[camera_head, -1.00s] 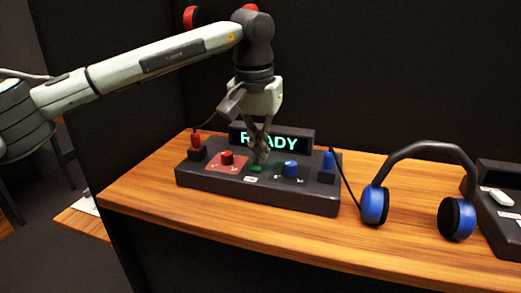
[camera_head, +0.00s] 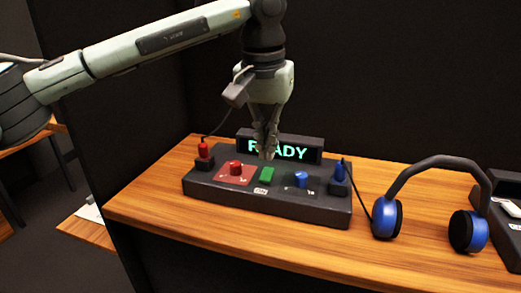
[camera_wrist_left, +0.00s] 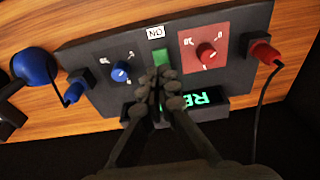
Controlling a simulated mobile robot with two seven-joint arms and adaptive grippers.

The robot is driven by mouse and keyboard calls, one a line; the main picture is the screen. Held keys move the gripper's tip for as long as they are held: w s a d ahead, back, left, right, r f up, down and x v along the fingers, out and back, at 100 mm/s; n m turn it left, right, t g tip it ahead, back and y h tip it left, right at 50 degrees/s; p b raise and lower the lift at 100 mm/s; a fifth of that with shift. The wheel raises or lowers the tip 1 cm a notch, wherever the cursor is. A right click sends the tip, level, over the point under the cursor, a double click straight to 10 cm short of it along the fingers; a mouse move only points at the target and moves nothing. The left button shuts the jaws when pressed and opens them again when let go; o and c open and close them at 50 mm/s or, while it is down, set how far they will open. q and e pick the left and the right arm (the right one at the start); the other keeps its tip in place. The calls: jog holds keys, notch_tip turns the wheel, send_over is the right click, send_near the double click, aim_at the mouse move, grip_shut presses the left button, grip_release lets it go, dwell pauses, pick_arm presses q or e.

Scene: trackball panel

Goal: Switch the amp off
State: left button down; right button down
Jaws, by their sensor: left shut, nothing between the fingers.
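The amp is a dark panel box (camera_head: 225,192) on the wooden desk. Its display (camera_head: 290,152) is lit and reads READY, partly hidden by my gripper. A green button (camera_head: 267,175) sits in the middle of its top, with a white label (camera_head: 261,191) in front. The label reads ON, upside down in the wrist view (camera_wrist_left: 155,32). My left gripper (camera_head: 267,156) is shut and empty, its fingertips just above and behind the green button, seemingly apart from it. In the wrist view the fingertips (camera_wrist_left: 158,74) overlap the button's near end (camera_wrist_left: 160,58). My right gripper is out of view.
A red knob (camera_head: 235,168) and a blue knob (camera_head: 301,179) flank the button. A red plug (camera_head: 203,150) and a blue plug (camera_head: 340,171) stand at the panel's ends. Headphones (camera_head: 469,231) stand to the right, beside another dark device (camera_head: 498,226). Dark walls stand behind.

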pick_arm(q)
notch_tip(320, 180, up, 9)
jog(key=s, duration=0.1)
jog(key=shift+s+r, duration=0.15)
jog(key=shift+s, duration=0.15)
jog(key=shift+a, duration=0.15)
